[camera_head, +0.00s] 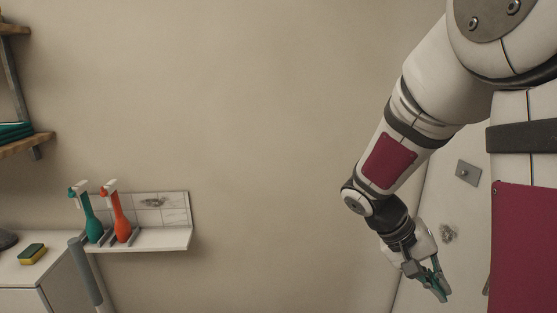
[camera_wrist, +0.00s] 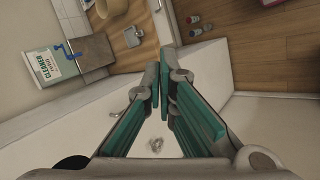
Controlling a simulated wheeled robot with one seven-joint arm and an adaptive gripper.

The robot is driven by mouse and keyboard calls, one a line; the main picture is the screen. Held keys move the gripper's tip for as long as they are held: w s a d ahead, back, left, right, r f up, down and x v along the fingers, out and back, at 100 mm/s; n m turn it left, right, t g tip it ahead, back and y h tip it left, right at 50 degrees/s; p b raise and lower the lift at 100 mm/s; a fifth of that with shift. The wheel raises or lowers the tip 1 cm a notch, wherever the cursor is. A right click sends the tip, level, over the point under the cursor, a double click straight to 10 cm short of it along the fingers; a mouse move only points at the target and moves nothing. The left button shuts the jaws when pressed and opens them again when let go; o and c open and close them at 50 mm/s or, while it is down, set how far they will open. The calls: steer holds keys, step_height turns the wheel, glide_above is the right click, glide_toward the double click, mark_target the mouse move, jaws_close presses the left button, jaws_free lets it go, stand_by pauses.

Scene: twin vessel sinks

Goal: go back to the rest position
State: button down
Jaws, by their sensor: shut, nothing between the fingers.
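My gripper (camera_head: 440,287) hangs at the lower right of the head view, pointing down, with the arm bent down from the upper right. It is shut and empty. In the wrist view its teal-padded fingers (camera_wrist: 163,75) come together near the middle, with no object between them. The gripper is in front of a pale wall panel and touches nothing that I can see.
A wall shelf (camera_head: 150,240) at the left bears a teal spray bottle (camera_head: 91,220) and an orange one (camera_head: 121,218). A sponge (camera_head: 32,254) lies on a white cabinet.

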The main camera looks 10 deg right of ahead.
steer(key=s+a+r+n+t+y, duration=0.2)
steer(key=a+r+t, duration=0.3)
steer(key=a, duration=0.5)
steer(key=s+a+r+n+t+y, duration=0.3)
steer(key=a+r+n+t+y, duration=0.1)
steer(key=a, duration=0.6)
step_height(320, 180, up, 3)
steer(key=shift+f+t+y+b, duration=0.15)
steer(key=shift+t+y+b, duration=0.25)
steer(key=shift+y, duration=0.2)
